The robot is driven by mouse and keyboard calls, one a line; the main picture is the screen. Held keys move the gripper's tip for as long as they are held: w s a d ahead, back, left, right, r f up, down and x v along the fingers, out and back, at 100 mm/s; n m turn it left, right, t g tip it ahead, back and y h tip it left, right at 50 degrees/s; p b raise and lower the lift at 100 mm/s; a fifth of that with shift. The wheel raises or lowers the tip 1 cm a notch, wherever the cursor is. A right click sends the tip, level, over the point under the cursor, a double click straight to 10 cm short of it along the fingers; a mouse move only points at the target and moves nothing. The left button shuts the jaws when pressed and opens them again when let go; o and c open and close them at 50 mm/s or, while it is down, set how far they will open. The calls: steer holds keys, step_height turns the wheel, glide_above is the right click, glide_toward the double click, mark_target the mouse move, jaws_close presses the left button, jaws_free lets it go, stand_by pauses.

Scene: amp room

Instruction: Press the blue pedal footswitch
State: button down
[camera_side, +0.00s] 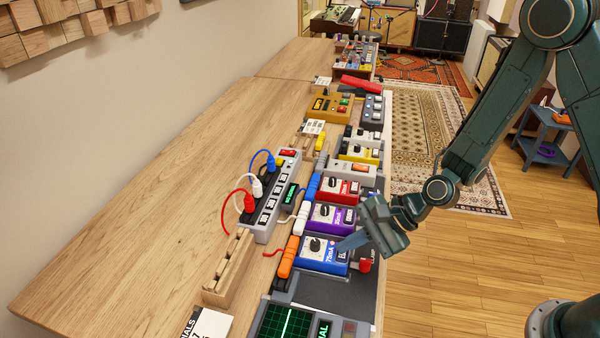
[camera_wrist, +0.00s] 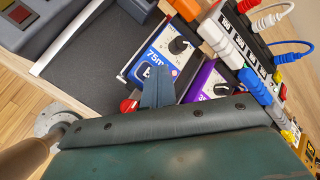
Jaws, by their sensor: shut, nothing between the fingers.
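The blue pedal (camera_side: 318,252) sits in the row of pedals along the table's right edge, with a black knob and a "75mA" label. In the wrist view the blue pedal (camera_wrist: 167,53) is upper centre, with part of its lower face hidden behind my fingers. My gripper (camera_side: 342,246) is shut and empty, reaching in from the right, with its tips over the footswitch end of the blue pedal. In the wrist view my gripper (camera_wrist: 158,72) points at that same end. The footswitch is largely hidden, and I cannot tell whether the tips touch it.
A purple pedal (camera_side: 329,216) and a red pedal (camera_side: 338,189) stand just beyond. A red plug (camera_side: 365,265) is beside the blue pedal's right end. A power strip (camera_side: 270,205) with cables lies left. A green-screened device (camera_side: 285,322) is nearest. The wooden tabletop's left is clear.

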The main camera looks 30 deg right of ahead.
mark_target(348, 252)
stand_by(0.3)
steer(key=shift+r, duration=0.85)
steer(key=shift+r, duration=0.15)
steer(key=shift+r, duration=2.35)
steer(key=shift+r, duration=0.1)
steer(key=s+d+r+n+h, duration=0.7)
steer(key=s+d+r+n, duration=0.8)
steer(key=s, duration=0.5)
step_height(348, 252, up, 3)
steer(key=shift+s+d+f+n+t+h, duration=0.15)
steer(key=shift+d+n+t+h, duration=0.2)
steer(key=shift+d, duration=0.7)
